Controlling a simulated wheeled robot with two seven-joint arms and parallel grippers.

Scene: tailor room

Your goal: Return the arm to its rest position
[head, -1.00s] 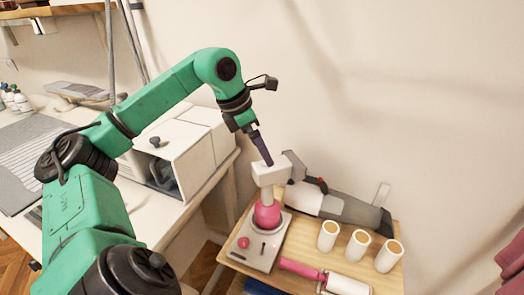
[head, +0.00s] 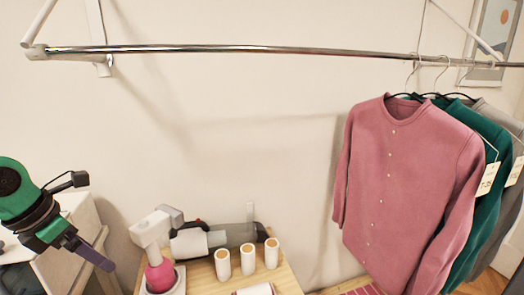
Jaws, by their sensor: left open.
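My left arm comes in at the lower left of the head view, green with black joints. My left gripper (head: 92,254) is open and empty, pointing down and to the right. It hangs in front of the white box, to the left of the small wooden table. My right gripper is out of view.
A wooden table (head: 290,283) holds a pink-and-white device (head: 158,272), a grey handheld vacuum (head: 222,236) and white rolls (head: 247,258). A white box (head: 80,215) stands at left. A metal rail (head: 250,48) crosses above; a pink cardigan (head: 405,185) and other garments hang at right.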

